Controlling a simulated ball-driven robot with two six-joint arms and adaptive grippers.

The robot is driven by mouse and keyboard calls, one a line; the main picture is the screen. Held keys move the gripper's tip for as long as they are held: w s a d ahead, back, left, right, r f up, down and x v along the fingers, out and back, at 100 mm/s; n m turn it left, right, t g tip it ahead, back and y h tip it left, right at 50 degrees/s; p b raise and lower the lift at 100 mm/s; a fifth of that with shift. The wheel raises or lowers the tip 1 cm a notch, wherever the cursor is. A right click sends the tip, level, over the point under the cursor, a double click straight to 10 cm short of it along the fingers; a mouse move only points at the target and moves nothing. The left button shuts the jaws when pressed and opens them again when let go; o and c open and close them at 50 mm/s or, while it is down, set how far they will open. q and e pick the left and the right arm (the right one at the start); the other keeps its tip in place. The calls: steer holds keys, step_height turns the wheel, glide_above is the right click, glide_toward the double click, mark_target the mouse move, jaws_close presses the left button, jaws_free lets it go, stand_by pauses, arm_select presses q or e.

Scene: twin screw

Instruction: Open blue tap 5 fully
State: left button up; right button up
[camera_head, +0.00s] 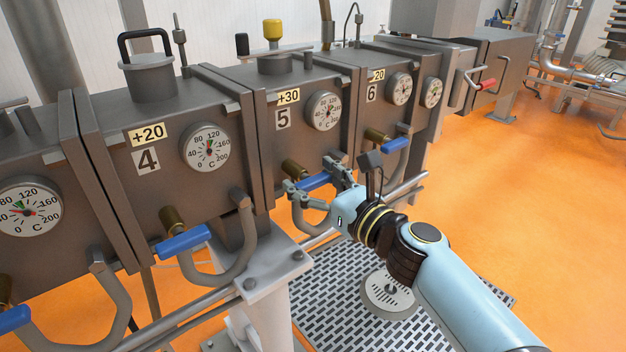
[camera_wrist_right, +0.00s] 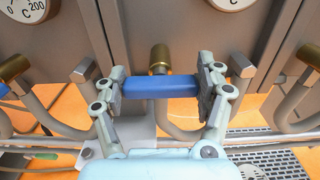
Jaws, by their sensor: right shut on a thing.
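Blue tap 5 (camera_head: 314,182) sits under the grey box marked 5 (camera_head: 283,119), in front of its brass fitting (camera_head: 292,168). My right gripper (camera_head: 312,178) reaches it from the front right, one finger at each end of the blue handle. In the right wrist view the blue handle (camera_wrist_right: 160,87) lies crosswise below the brass fitting (camera_wrist_right: 160,57). The fingers of my right gripper (camera_wrist_right: 161,82) press on both its ends. The finger pads hide the handle's tips. My left gripper is in neither view.
Box 4 has its own blue tap (camera_head: 183,242) at left, and box 6 has one (camera_head: 396,145) at right. Bent grey pipes (camera_head: 240,245) hang below the boxes. A perforated metal grate (camera_head: 350,300) covers part of the orange floor.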

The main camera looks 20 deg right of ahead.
steer(key=shift+f+n, duration=0.1)
steer(key=shift+n, duration=0.3)
steer(key=n+b, duration=0.2)
steer(key=n, duration=0.1)
steer(key=shift+a+f+n+b, duration=0.1)
steer(key=shift+n+b, duration=0.2)
steer(key=n+b, duration=0.2)
steer(key=n, duration=0.2)
steer(key=shift+a+n, duration=0.1)
steer(key=shift+n, duration=0.3)
steer(key=n+b, duration=0.3)
steer(key=n, duration=0.1)
steer(key=shift+s+f, duration=0.1)
steer(key=shift+f, duration=0.1)
steer(key=n+b, duration=0.2)
steer(key=n, duration=0.2)
steer(key=shift+a, duration=0.1)
steer(key=shift+n, duration=0.5)
steer(key=o, duration=1.2)
steer(key=shift+c, duration=0.2)
